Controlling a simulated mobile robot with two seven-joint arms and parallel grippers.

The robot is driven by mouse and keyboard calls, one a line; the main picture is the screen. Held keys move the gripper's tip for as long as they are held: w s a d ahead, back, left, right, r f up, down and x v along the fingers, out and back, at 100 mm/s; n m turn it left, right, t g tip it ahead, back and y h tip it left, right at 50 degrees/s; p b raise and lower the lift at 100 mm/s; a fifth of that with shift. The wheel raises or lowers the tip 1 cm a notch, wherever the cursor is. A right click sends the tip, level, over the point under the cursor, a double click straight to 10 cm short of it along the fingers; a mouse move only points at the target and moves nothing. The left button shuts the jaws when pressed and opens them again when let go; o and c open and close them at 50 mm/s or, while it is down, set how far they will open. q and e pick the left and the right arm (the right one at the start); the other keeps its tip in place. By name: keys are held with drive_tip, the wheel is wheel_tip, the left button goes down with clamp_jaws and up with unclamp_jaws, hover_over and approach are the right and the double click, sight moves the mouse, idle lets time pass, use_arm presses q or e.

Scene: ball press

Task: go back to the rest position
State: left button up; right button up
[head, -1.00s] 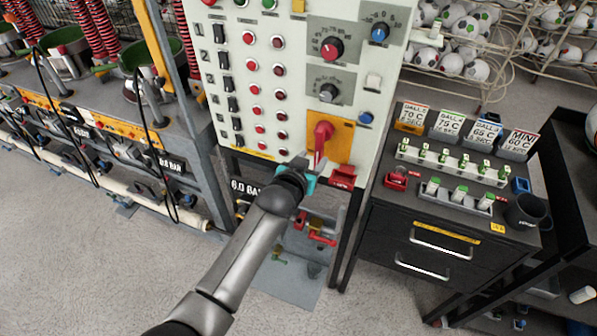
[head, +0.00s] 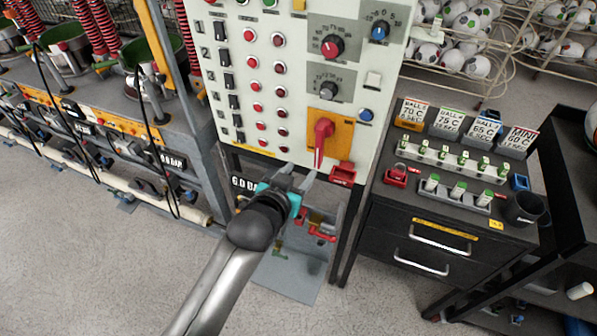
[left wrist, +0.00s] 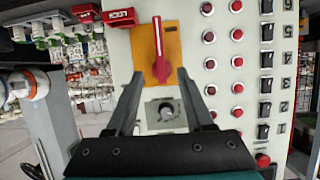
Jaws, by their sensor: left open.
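My left gripper (head: 296,178) is open and empty in front of the lower edge of the pale control panel (head: 290,80). Its fingers point up toward the panel, below and left of the red switch handle (head: 322,140), which hangs downward on a yellow plate (head: 343,140). In the left wrist view the open fingers (left wrist: 160,85) show with nothing between them but the panel behind. My right gripper is in neither view.
A dark cabinet (head: 440,225) with switches, labels and a black mug (head: 524,209) stands right of the panel. A machine bench (head: 150,110) with red springs is at left. Racks of balls (head: 467,40) stand behind. Grey floor (head: 80,270) is open at lower left.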

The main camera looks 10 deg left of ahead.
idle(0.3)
use_arm(q)
drive_tip(key=s+a+f+g+y+b, duration=0.15)
drive_tip(key=s+f+b, duration=0.25)
drive_tip(key=f, duration=0.8)
drive_tip(key=s+a+f+g+b, duration=0.25)
drive_tip(key=s+f, duration=0.25)
drive_tip(key=f, duration=0.7)
drive_tip(key=s+a+f+g+b, duration=0.15)
drive_tip(key=s+f+b, duration=0.25)
drive_tip(key=f, duration=0.8)
drive_tip(key=s+a+f+g+y+b, duration=0.1)
drive_tip(key=s+a+f+g+b, duration=0.2)
drive_tip(key=s+f, duration=0.9)
drive_tip(key=s+a+f+n+g+y+b, duration=0.1)
drive_tip(key=s+a+f+g+b, duration=0.2)
drive_tip(key=s+f, duration=1)
drive_tip(key=s+a+b, duration=0.2)
drive_tip(key=s+b, duration=0.2)
drive_tip(key=shift+s+a, duration=0.25)
drive_tip(key=shift+s, duration=0.15)
